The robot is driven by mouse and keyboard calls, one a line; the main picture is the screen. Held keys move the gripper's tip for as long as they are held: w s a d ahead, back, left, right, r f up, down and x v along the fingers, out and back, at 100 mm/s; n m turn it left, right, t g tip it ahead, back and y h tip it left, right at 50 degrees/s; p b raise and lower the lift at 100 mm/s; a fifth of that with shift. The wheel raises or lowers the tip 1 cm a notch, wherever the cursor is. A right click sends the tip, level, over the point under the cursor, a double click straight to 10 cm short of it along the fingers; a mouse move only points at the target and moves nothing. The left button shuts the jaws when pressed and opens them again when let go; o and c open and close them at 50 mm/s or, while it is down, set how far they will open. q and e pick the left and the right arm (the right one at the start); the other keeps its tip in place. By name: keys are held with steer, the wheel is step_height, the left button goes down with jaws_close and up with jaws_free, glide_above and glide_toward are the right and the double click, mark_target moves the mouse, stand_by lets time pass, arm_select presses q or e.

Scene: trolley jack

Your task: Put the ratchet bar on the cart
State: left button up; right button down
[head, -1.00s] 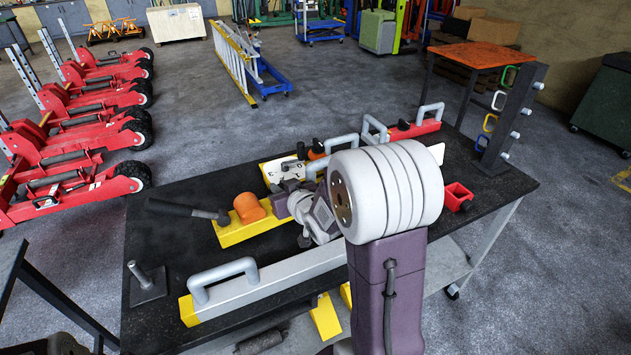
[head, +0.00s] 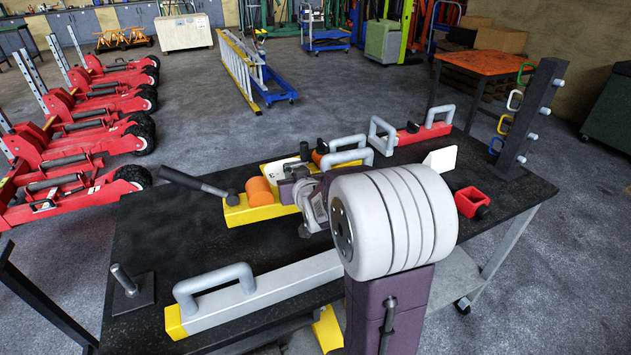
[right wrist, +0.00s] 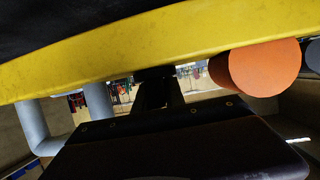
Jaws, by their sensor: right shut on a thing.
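A yellow bar (head: 252,212) with an orange cylinder (head: 259,190), a dark lever (head: 195,182) and a grey handle (head: 347,150) appears to be the ratchet bar. My right gripper (head: 291,186) is shut on it near its middle, partly hidden by my wrist. The bar seems held above the black top of the wheeled cart (head: 165,235); the exact gap cannot be told. In the right wrist view the yellow bar (right wrist: 130,52) crosses close to the jaws, with the orange cylinder (right wrist: 258,68) at right. My left gripper is out of view.
A grey bar with a handle and yellow end (head: 250,290) lies along the near edge. A pin on a plate (head: 130,285) stands at near left. At right are a red bar (head: 425,133), a red box (head: 470,200) and a dark post with coloured hooks (head: 530,120).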

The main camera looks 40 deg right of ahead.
steer(key=w+f, duration=0.1)
steer(key=f, duration=0.1)
steer(key=w+a+f, duration=0.1)
steer(key=w+f, duration=0.1)
steer(key=f, duration=0.1)
steer(key=w+a+f+b, duration=0.1)
steer(key=w+f, duration=0.1)
steer(key=shift+w+a+f, duration=0.15)
steer(key=shift+w+a, duration=0.05)
steer(key=shift+a, duration=0.05)
steer(key=shift+s, duration=0.1)
steer(key=shift+f+b, duration=0.1)
steer(key=shift+b, duration=0.2)
steer(key=c, duration=1.4)
jaws_free()
steer(key=shift+s+a, duration=0.1)
